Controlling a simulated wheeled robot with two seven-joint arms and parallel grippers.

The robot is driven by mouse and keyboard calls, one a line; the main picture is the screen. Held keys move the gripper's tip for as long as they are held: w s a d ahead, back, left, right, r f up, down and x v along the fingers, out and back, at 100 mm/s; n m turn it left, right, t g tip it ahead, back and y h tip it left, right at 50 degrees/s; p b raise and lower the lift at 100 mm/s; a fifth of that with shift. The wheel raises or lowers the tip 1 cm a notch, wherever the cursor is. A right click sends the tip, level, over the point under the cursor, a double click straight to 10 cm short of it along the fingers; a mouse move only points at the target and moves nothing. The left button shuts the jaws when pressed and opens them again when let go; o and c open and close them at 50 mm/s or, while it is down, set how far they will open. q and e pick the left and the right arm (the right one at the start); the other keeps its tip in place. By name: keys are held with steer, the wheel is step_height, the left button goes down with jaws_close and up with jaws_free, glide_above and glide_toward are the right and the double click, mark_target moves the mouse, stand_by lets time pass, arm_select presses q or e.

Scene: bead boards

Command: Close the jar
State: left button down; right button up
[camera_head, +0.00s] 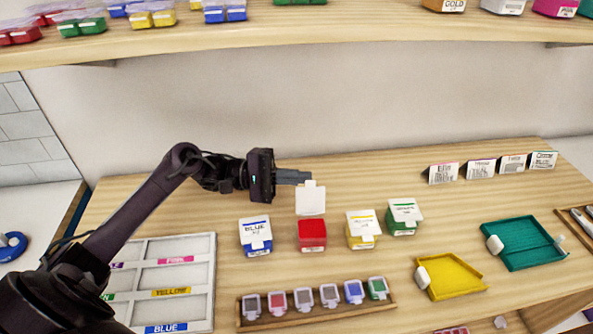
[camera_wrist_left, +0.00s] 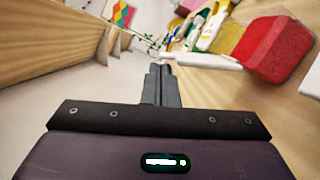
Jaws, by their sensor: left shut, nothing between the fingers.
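The red jar (camera_head: 312,236) stands on the table between a blue jar (camera_head: 256,237) and a yellow jar (camera_head: 361,230). Its white lid (camera_head: 311,200) is raised upright at the back, so the jar is open. My left gripper (camera_head: 309,177) is shut and empty, pointing right, just behind and above the top of the raised lid. Whether it touches the lid I cannot tell. In the left wrist view the shut fingers (camera_wrist_left: 160,72) are in the middle and the red jar (camera_wrist_left: 273,50) is at upper right. My right gripper is not in view.
A green jar (camera_head: 404,217) with a white lid is further right. A wooden rack (camera_head: 318,314) of small coloured containers lies in front. A white sorting tray (camera_head: 205,268) is at left. Yellow (camera_head: 452,278) and teal (camera_head: 523,243) trays are at right. A shelf (camera_head: 330,34) hangs above.

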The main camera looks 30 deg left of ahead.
arm_select(q)
steer(key=shift+r, duration=0.1)
stand_by(0.3)
steer(key=shift+s+d+r+m+p, duration=0.1)
steer(key=shift+s+m+p, duration=0.1)
steer(key=shift+m+p, duration=0.25)
